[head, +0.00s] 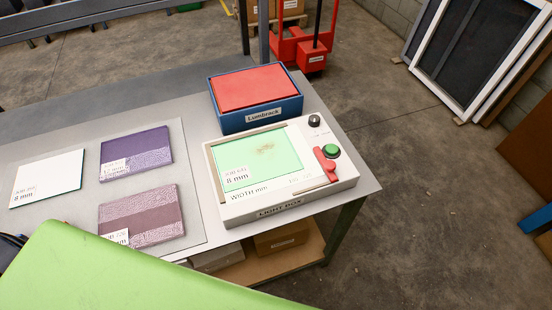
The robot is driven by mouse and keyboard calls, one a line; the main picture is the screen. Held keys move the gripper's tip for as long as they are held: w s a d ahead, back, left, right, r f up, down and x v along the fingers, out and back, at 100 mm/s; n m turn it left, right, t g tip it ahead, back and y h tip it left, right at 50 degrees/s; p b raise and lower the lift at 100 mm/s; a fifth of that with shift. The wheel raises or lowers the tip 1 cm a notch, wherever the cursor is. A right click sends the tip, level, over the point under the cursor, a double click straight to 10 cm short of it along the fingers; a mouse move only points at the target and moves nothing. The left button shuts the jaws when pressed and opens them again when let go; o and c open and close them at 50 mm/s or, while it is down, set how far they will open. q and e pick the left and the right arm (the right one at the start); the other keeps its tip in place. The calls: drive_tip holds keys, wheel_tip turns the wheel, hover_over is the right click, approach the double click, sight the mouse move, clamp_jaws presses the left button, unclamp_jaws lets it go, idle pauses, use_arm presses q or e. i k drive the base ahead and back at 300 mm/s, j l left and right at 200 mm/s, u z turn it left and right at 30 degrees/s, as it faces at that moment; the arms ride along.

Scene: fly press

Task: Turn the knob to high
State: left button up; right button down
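The knob (314,121) is small, round and black. It sits at the back right corner of the white light box (290,200), near the right end of the table. The print beside the knob is too small to read, and I cannot tell which way it points. In front of the knob are a round green button (332,151) and a red lever-like part (325,167). The box's pale green panel (237,168) bears an "8 mm" label and a brownish smudge. Neither gripper shows in the head view.
A blue bin (262,121) with a red top stands behind the light box. Purple (137,140) and mauve (150,200) sample plates and a white one (45,180) lie left. A lime-green surface (110,275) covers the lower left. The floor right of the table is clear.

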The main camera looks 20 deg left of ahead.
sight(314, 122)
drive_tip(key=l+u, duration=0.25)
drive_tip(key=u, duration=0.2)
drive_tip(key=l+u, duration=0.65)
drive_tip(key=u, duration=0.2)
drive_tip(key=i, duration=0.05)
